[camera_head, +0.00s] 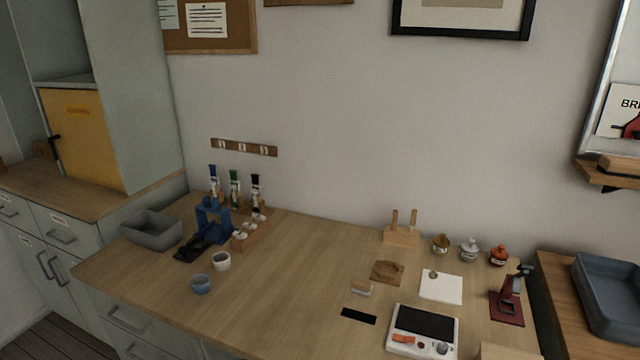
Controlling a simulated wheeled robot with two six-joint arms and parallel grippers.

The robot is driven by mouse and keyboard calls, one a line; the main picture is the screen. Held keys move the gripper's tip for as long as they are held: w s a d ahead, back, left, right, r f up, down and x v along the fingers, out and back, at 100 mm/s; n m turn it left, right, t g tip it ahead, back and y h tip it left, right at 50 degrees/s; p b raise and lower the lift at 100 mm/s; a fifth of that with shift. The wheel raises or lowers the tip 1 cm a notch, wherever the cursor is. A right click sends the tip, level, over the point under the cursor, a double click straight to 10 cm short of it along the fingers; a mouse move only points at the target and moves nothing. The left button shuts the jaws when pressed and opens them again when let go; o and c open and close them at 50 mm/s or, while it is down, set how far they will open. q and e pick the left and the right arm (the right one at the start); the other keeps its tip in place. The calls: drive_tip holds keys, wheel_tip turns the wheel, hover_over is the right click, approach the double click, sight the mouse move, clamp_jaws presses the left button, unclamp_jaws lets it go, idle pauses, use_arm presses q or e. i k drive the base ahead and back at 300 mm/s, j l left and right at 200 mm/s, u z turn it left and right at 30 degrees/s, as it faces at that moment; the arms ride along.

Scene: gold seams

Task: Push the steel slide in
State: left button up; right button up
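I cannot pick out the steel slide with certainty. A blue stand (212,218) is at the left of the wooden table, with a flat black piece (190,249) reaching out from its foot toward the front left. A dark red stand (507,306) with a grey metal part (523,271) at its top is at the right end of the table. Both are too small to tell whether any sliding part is in or out. Neither of my grippers is in view.
A grey bin (151,229), a blue cup (200,284) and a white cup (221,261) are at the left. A white device (398,347) with a dark top, a white sheet (441,288) and several small pots are at the right. The table's middle (300,265) is clear.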

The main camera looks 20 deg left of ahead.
sight(194, 247)
drive_tip(key=u, duration=1.3)
